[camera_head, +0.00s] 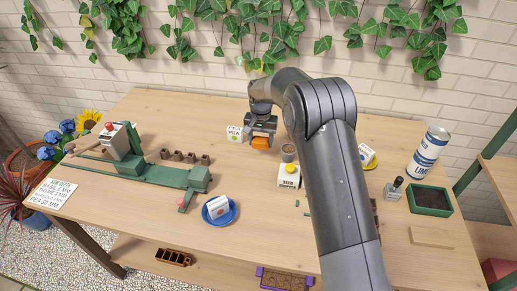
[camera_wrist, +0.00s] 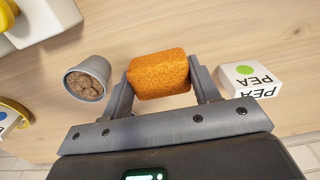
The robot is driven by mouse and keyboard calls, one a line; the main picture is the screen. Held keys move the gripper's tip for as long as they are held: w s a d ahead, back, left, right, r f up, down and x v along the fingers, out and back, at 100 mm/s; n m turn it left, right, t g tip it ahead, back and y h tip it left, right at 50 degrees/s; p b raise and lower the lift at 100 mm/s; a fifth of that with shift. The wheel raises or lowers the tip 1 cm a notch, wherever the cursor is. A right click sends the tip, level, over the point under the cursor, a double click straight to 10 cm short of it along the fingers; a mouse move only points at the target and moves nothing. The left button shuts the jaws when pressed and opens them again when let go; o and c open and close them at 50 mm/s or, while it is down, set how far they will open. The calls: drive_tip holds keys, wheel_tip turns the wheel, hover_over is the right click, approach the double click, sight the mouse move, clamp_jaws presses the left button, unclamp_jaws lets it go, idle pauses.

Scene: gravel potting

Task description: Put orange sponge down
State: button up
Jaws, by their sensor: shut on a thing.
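The orange sponge (camera_wrist: 160,73) is held between the two fingers of my gripper (camera_wrist: 160,82), which is shut on it. In the head view the sponge (camera_head: 261,142) shows just below my gripper (camera_head: 262,131), over the back middle of the wooden table (camera_head: 340,243). Whether the sponge touches the tabletop I cannot tell. A white box marked PEA (camera_wrist: 252,80) lies close beside the right finger in the wrist view. A grey pot of gravel (camera_wrist: 86,80) stands to the left of the sponge there.
A white box with a yellow lid (camera_head: 289,176) and a blue saucer (camera_head: 219,212) with a white packet stand nearer the front. A green machine (camera_head: 150,168) fills the left side. A tall can (camera_head: 427,152) and green tray (camera_head: 429,199) stand right. Bare wood lies between saucer and PEA box.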

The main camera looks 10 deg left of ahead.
sight(258, 155)
drive_tip(key=shift+a+f, duration=0.4)
drive_tip(key=shift+f, duration=1.85)
drive_tip(key=o, duration=1)
drive_tip(key=shift+f, duration=0.15)
drive_tip(key=shift+c, duration=0.2)
